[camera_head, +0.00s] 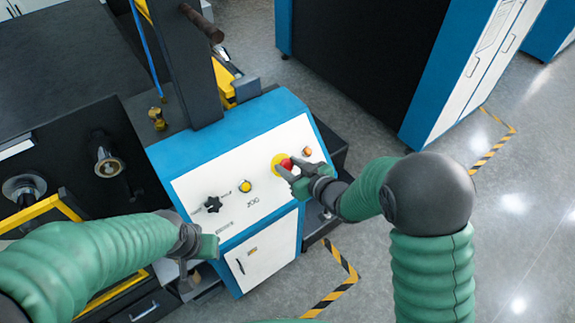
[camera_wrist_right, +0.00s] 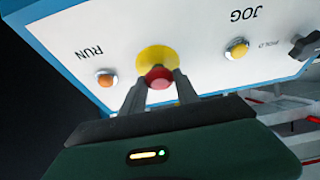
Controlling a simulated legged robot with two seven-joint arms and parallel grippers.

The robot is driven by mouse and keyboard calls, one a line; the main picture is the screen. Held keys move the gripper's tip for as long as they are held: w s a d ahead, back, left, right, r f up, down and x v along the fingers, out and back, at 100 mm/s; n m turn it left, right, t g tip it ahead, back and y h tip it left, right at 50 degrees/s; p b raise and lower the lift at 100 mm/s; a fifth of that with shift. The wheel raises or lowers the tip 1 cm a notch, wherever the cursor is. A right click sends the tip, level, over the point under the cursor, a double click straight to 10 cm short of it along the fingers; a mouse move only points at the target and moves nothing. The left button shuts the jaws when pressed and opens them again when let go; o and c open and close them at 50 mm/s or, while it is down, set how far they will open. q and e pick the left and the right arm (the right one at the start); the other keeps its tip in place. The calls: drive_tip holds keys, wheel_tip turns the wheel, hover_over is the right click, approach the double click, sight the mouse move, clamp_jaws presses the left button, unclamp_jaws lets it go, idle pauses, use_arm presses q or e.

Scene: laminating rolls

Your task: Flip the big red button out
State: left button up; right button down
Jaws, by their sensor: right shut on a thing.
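The big red button (camera_head: 286,164) sits on a yellow round base (camera_head: 278,159) on the white face of the blue control panel (camera_head: 233,122). In the right wrist view the red button (camera_wrist_right: 159,77) shows between the two fingers, with the yellow base (camera_wrist_right: 156,58) behind it. My right gripper (camera_head: 289,173) is shut on the red button, one finger on each side. My left gripper (camera_head: 197,259) is at the panel's lower left, away from the button; whether its fingers are open is unclear.
An orange button (camera_wrist_right: 106,79) marked RUN and a yellow button (camera_wrist_right: 237,49) flank the red one. A black star knob (camera_head: 213,204) is on the panel's left. A dark post (camera_head: 187,65) rises behind the panel. Grey floor (camera_head: 480,215) lies to the right.

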drive_tip(key=c, duration=1.2)
unclamp_jaws()
drive_tip(key=shift+o, duration=1.2)
drive_tip(key=shift+s+d+r, duration=0.1)
drive_tip(key=shift+s, duration=0.05)
use_arm(q)
drive_tip(key=shift+s+d+r, duration=0.15)
drive_tip(key=shift+s+d, duration=0.05)
drive_tip(key=shift+s, duration=0.1)
use_arm(e)
drive_tip(key=shift+o, duration=0.2)
drive_tip(key=shift+s, duration=0.1)
drive_tip(key=shift+d, duration=0.1)
drive_tip(key=shift+s+d, duration=0.15)
drive_tip(key=shift+d, duration=0.05)
use_arm(q)
drive_tip(key=s+b+x, duration=0.2)
drive_tip(key=b+x, duration=0.7)
drive_tip(key=b, duration=0.1)
drive_tip(key=shift+f, duration=0.65)
use_arm(e)
drive_tip(key=v, duration=1.6)
drive_tip(key=shift+s, duration=0.2)
